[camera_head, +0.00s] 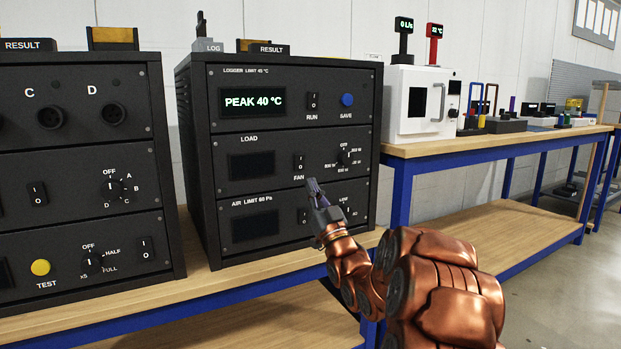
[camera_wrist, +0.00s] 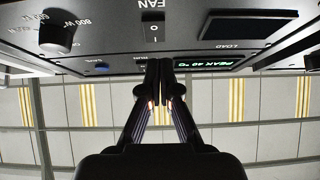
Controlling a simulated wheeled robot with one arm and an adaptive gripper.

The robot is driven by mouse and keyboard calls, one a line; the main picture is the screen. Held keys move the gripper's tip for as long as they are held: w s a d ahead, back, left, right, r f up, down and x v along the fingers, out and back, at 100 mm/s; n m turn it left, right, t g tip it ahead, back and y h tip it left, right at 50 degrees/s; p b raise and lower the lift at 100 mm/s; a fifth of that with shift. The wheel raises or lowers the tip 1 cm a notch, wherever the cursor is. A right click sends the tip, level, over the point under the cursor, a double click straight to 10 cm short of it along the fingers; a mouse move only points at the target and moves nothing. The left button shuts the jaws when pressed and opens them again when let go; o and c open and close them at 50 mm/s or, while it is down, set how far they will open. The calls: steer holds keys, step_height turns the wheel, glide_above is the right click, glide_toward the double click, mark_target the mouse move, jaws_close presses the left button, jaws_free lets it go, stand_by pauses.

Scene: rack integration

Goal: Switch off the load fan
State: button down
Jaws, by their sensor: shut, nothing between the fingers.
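The load panel (camera_head: 270,169) is the middle unit of the right black rack, with a dark, blank display (camera_head: 252,165). Its fan rocker switch (camera_head: 299,162) is black with I and O marks; which side is pressed is not clear. In the wrist view, which is upside down, the fan switch (camera_wrist: 152,32) shows just beyond my fingertips. My gripper (camera_head: 312,186) is shut and empty, slightly below and right of the switch in the head view. It also shows shut in the wrist view (camera_wrist: 159,66). Contact with the switch cannot be told.
A load knob (camera_head: 345,157) sits right of the switch. Above are the logger's PEAK 40 °C display (camera_head: 254,102), run switch (camera_head: 313,101) and blue save button (camera_head: 347,100). The air panel (camera_head: 252,224) below is partly behind my gripper. Another black rack (camera_head: 80,145) stands left.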

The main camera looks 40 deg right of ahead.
steer(key=w+f+p+v, duration=0.1)
steer(key=v, duration=0.6)
steer(key=shift+s+d+f+p, duration=0.2)
steer(key=shift+d+f+p, duration=0.1)
steer(key=shift+p, duration=0.1)
steer(key=shift+r, duration=0.1)
steer(key=w+a+r+g+p, duration=0.2)
steer(key=a+r+g+p, duration=0.4)
steer(key=a+g+p, duration=0.85)
steer(key=s+a+r+g+y+p, duration=0.1)
steer(key=s+a+r+g+p, duration=0.3)
steer(key=s+p, duration=0.4)
steer(key=s+a+r+g+y+p, duration=0.1)
steer(key=s+a+r+g+p, duration=0.3)
steer(key=s+p, duration=0.5)
steer(key=s+a+r+n+g+p, duration=0.1)
steer(key=s+a+r+g+p, duration=0.4)
steer(key=s, duration=1.8)
step_height(320, 180, up, 3)
steer(key=a+p, duration=0.1)
steer(key=p, duration=0.3)
steer(key=shift+s+a+y, duration=0.15)
steer(key=shift+s+y, duration=0.05)
steer(key=shift+y, duration=0.2)
steer(key=shift+f, duration=0.1)
